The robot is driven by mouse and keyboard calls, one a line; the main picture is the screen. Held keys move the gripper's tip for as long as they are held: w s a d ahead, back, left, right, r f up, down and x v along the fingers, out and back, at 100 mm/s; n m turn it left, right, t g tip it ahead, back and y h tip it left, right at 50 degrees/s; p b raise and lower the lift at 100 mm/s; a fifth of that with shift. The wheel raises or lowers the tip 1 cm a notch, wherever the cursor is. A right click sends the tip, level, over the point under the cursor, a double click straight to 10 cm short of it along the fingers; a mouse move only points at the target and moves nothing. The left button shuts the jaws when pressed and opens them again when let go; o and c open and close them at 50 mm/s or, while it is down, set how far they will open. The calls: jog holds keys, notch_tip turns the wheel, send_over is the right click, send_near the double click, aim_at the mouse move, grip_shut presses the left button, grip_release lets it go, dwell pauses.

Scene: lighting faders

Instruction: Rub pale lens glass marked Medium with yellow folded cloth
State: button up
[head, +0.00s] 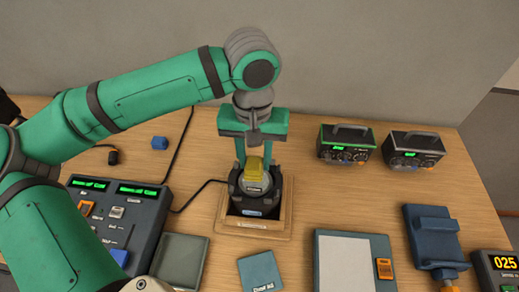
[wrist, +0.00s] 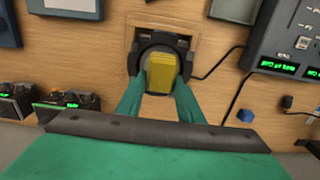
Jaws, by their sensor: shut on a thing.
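My gripper (head: 254,162) reaches down from above and is shut on the yellow folded cloth (head: 254,167). In the wrist view the cloth (wrist: 158,73) sits between the two green fingers. Directly below it is a dark round lamp housing (head: 262,199) on a square wooden base (head: 226,225). A pale grey round face (head: 258,187) shows inside the housing, just under the cloth. The cloth hides part of this face and looks very close to it; I cannot tell whether they touch. The small labels on the housing and base are too small to read.
A fader console (head: 135,215) with green displays stands left, beside a grey tray (head: 181,262). A blue-grey square (head: 260,271) and a framed pale panel (head: 343,262) lie in front. Two handled boxes (head: 345,144) (head: 412,149) stand back right. A cable runs from the housing toward the console.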

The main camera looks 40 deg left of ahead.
jog(key=shift+s+f, duration=0.1)
jog(key=shift+f, duration=2.6)
jog(key=shift+f, duration=1)
jog(key=shift+w+a, duration=0.4)
jog(key=shift+w, duration=0.3)
jog(key=shift+w+a, duration=0.45)
jog(key=shift+w, duration=0.25)
jog(key=shift+w+a, duration=0.4)
jog(key=shift+w, duration=0.3)
jog(key=shift+w+a, duration=0.3)
jog(key=shift+w, duration=0.1)
jog(key=shift+c, duration=0.8)
jog(key=shift+w+a+r, duration=0.1)
jog(key=shift+r, duration=0.1)
jog(key=shift+s+d, duration=0.6)
jog(key=shift+s, duration=0.3)
jog(key=shift+s+d+f, duration=0.1)
jog(key=shift+s+d, duration=0.45)
jog(key=shift+s, duration=0.3)
jog(key=shift+s+d+f, duration=0.1)
jog(key=shift+s+d, duration=0.4)
jog(key=shift+s, duration=0.35)
